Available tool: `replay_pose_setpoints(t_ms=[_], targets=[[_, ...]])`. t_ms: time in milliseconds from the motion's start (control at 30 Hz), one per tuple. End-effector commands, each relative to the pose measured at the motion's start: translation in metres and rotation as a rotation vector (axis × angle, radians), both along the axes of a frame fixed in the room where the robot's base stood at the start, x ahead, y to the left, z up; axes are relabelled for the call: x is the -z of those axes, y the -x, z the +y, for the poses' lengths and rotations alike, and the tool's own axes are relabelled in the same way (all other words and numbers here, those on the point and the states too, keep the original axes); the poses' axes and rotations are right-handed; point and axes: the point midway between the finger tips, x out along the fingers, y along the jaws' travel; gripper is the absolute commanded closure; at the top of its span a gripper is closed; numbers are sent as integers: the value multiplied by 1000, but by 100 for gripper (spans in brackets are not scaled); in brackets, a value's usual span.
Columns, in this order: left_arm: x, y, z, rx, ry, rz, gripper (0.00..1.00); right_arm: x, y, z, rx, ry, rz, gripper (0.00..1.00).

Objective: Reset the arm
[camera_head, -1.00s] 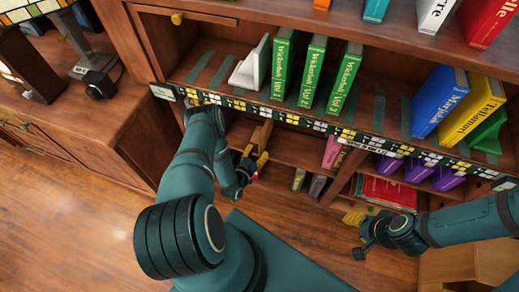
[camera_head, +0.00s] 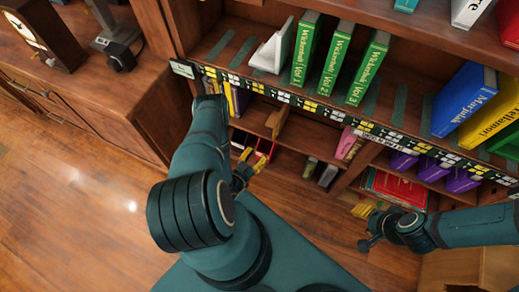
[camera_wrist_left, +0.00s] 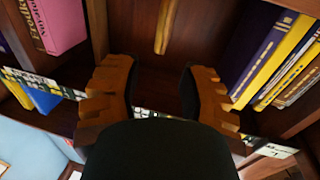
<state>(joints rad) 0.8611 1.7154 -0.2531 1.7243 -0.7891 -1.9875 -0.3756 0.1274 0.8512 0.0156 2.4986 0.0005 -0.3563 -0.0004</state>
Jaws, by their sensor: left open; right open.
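My left arm rises from the bottom middle of the head view and bends beside the lower shelves. My left gripper (camera_head: 243,174), with yellow-orange fingers, is low in front of the bookcase's lower compartments, partly hidden by its own arm. In the left wrist view its two fingers (camera_wrist_left: 158,95) stand wide apart with nothing between them. My right gripper (camera_head: 366,222) is at the right, in front of a low compartment with red books. It is open, and I see nothing held in it.
Green books (camera_head: 328,62) stand on the upper shelf beside a white bookend (camera_head: 272,50). Blue (camera_head: 463,98) and yellow (camera_head: 492,112) books lean at the right. Dark and yellow books (camera_wrist_left: 275,60) stand near the left gripper. A side cabinet (camera_head: 85,85) is at left. Open floor lies lower left.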

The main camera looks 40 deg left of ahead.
Motion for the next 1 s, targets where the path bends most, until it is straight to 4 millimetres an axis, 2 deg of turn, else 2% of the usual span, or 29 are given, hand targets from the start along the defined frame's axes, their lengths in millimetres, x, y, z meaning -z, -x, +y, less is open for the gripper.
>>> replay_pose_setpoints(t_ms=[333,433,567,700,767,867,1000], targets=[[-1,-6,-1,5,3,15,59,0,0,0,0,0,0,53],[-5,-25,-4,23,16,83,59,0,0,0,0,0,0,53],[-17,-64,-19,61,67,261,59,0,0,0,0,0,0,53],[-38,-92,-53,103,154,503,59,0,0,0,0,0,0,53],[-50,-96,-71,119,194,608,59,0,0,0,0,0,0,53],[-74,-91,-107,150,262,787,59,0,0,0,0,0,0,53],[-114,-62,-159,190,347,1037,59,0,0,0,0,0,0,53]])
